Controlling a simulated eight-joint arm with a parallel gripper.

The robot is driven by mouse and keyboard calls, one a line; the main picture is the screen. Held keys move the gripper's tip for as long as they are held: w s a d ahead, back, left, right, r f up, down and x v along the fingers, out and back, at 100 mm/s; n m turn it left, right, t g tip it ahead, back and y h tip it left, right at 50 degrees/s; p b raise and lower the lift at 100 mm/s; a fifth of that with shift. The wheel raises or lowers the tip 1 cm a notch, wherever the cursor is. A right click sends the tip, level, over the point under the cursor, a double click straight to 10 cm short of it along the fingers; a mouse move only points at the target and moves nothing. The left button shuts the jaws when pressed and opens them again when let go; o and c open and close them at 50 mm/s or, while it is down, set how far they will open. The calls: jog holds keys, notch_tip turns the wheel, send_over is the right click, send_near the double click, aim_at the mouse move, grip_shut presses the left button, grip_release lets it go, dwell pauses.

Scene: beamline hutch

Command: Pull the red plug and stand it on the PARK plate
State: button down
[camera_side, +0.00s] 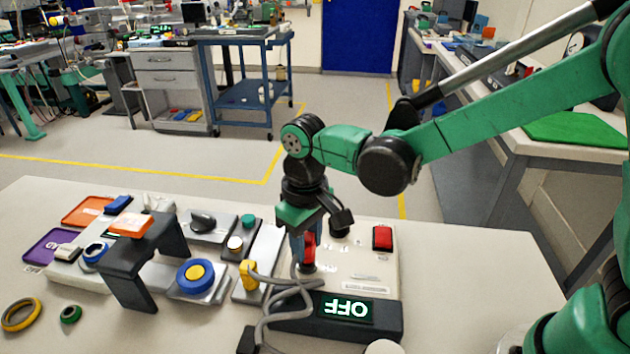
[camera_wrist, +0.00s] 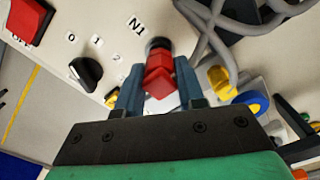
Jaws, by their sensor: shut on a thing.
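The red plug (camera_side: 308,250) stands upright at a socket on the light panel box (camera_side: 372,262). In the wrist view the red plug (camera_wrist: 158,75) sits between my two blue-grey fingers, beside the label N1, with a dark round socket or base at its far end. My gripper (camera_side: 303,245) points down and is shut on the plug. I cannot tell whether the plug is fully seated. No plate marked PARK can be read in either view.
A display reading OFF (camera_side: 346,308) lies in front. Grey cable (camera_side: 275,310) loops beside the plug, near a yellow plug (camera_side: 249,275). A red switch (camera_side: 382,238) and a black knob (camera_wrist: 86,73) are on the panel. A dark bridge (camera_side: 130,265) stands left. The table's right side is clear.

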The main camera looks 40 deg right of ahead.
jog(key=shift+r, duration=0.7)
jog(key=shift+r, duration=2.45)
send_over(270, 237)
jog(key=f, duration=0.2)
notch_tip(270, 237, down, 8)
jog(key=shift+r, duration=0.15)
jog(key=shift+f, duration=0.2)
jog(key=c, duration=0.5)
grip_release()
jog(key=shift+c, duration=0.2)
